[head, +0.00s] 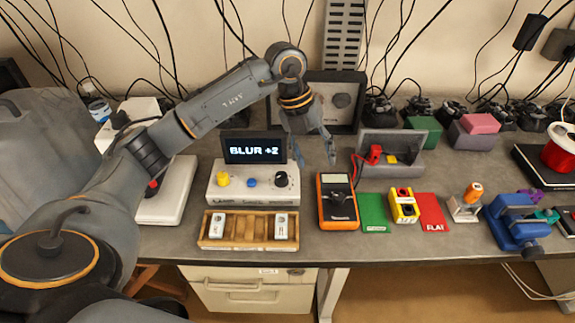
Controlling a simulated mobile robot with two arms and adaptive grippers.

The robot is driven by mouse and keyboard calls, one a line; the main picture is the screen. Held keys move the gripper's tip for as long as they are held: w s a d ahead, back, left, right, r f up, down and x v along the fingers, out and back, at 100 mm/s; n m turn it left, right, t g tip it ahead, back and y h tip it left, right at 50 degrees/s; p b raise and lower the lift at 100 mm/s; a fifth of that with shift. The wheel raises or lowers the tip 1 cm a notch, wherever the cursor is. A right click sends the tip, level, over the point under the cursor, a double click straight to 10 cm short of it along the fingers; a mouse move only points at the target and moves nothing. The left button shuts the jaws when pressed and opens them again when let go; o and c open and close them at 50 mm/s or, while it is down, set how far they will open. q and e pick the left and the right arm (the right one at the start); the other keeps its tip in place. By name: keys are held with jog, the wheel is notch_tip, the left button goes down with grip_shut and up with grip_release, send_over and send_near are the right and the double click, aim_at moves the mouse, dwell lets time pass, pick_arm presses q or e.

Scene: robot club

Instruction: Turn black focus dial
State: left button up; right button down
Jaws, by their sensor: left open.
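The black focus dial (281,179) sits at the right end of the light control box (240,193), to the right of a yellow knob (223,180) and a blue knob (252,183). A dark screen (254,150) at the back of the box reads "BLUR +2". My left gripper (314,160) is open and empty. It points down, to the right of the screen and behind an orange multimeter (337,200), apart from the dial. My right gripper does not show.
A wooden tray (249,243) with two light pieces lies in front of the box. Green (374,213) and red (432,212) mats, with a yellow block (404,205) between them, lie to the right.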

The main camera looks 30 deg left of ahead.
aim_at(281, 175)
pick_arm(q)
jog(key=a+r+n+y, duration=0.2)
jog(key=a+y, duration=0.2)
jog(key=a, duration=0.5)
jog(key=shift+g, duration=0.3)
notch_tip(281, 175, down, 12)
jog(key=p, duration=0.3)
jog(key=shift+r+p, duration=0.2)
jog(key=shift+p, duration=0.15)
jog(key=shift+f, duration=0.75)
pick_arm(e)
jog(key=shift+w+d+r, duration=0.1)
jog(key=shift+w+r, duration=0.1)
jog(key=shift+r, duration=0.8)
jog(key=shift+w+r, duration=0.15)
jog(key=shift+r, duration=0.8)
pick_arm(q)
jog(key=c, duration=1.2)
